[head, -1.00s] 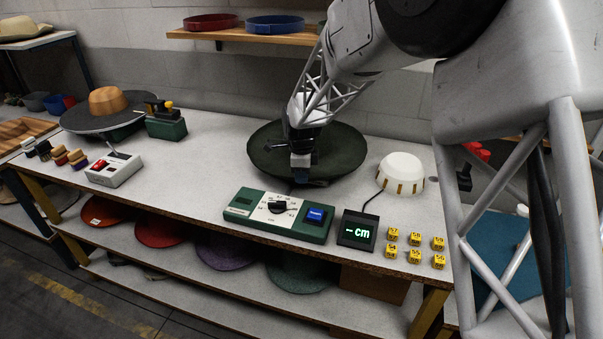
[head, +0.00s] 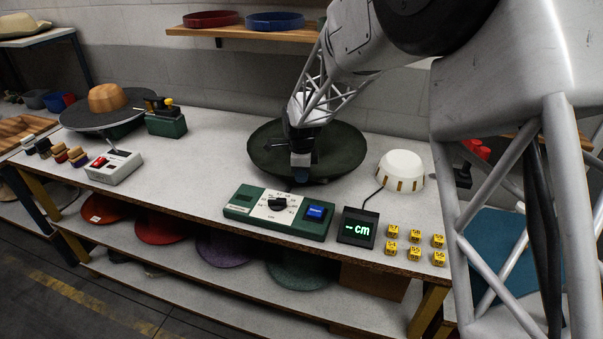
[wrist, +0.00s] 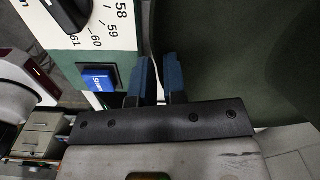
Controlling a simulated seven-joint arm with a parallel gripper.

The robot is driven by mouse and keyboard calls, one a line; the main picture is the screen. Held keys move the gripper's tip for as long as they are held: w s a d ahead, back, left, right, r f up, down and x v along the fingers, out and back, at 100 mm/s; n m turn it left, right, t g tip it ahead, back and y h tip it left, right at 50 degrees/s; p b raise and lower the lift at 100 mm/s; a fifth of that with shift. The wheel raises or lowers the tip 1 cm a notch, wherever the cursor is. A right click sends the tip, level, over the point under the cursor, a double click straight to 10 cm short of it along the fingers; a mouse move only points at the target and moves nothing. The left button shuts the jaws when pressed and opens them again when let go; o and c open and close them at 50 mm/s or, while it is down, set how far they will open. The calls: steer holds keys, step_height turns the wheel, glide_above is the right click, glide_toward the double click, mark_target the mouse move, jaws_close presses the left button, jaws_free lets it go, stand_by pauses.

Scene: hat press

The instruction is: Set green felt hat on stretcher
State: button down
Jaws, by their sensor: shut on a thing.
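The green felt hat (head: 345,152) is dark green and looks like a wide shallow dish, hollow side up, behind the green control box. Its dark felt fills much of the wrist view (wrist: 215,50). My gripper (head: 301,166) is at the hat's near side, shut on its brim; the blue fingertips (wrist: 160,75) show close together in the wrist view. The hat's underside is hidden, so I cannot tell whether it touches the bench. The white slotted dome (head: 401,171), which looks like the stretcher, stands bare to the right of the hat.
The green control box (head: 279,215) has a dial and blue button. A small display (head: 358,228) reads "- cm", with a cable to the dome. Several yellow number blocks (head: 415,236) sit front right. A wooden hat block (head: 107,98) stands left. The bench between is clear.

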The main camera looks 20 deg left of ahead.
steer(key=shift+f, duration=0.45)
stand_by(0.3)
steer(key=c, duration=1.1)
jaws_free()
steer(key=shift+r, duration=0.1)
steer(key=shift+r, duration=3.85)
